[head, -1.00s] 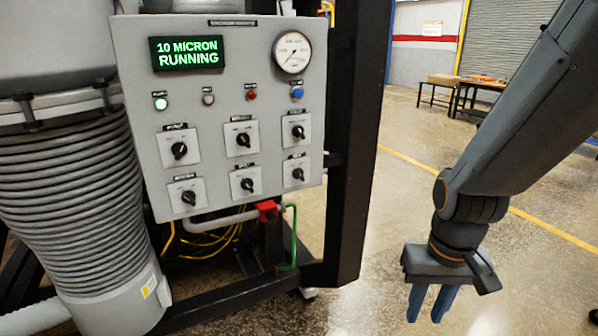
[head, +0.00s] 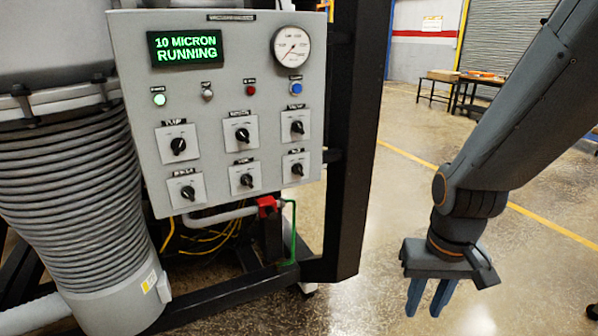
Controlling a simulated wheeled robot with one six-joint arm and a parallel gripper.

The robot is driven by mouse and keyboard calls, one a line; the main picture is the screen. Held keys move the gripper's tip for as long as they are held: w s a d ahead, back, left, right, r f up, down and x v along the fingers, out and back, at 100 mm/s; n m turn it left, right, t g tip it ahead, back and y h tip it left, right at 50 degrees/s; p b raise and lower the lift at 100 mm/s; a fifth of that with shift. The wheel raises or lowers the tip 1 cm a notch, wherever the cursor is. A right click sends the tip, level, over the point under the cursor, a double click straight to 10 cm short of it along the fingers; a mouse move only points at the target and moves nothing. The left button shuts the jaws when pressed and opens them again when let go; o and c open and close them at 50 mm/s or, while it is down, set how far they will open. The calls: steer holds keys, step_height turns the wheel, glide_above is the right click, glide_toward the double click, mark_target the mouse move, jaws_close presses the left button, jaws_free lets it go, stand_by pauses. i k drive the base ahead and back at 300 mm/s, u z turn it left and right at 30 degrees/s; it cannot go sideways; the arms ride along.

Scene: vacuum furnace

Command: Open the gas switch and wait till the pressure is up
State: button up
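The grey control panel (head: 225,95) stands at the left of the head view. It carries several black rotary switches in two rows, among them a top right one (head: 297,128) and a top left one (head: 178,146). Their labels are too small to read, so I cannot tell which is the gas switch. The round pressure gauge (head: 291,46) is at the panel's top right; its scale is unreadable. The green display (head: 186,49) reads "10 MICRON RUNNING". My gripper (head: 428,311) hangs right of the panel, pointing down, empty, with a gap between its blue fingers.
A red valve part (head: 266,205) sits on a grey pipe below the panel, beside a green tube (head: 291,235). A black frame post (head: 350,140) stands between panel and gripper. A ribbed hose (head: 70,200) fills the left. Open floor lies at the right.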

mark_target(297, 169)
steer(key=u, duration=0.45)
steer(key=k, duration=1.05)
steer(key=z, duration=0.7)
steer(key=i, duration=1.3)
steer(key=u, duration=0.25)
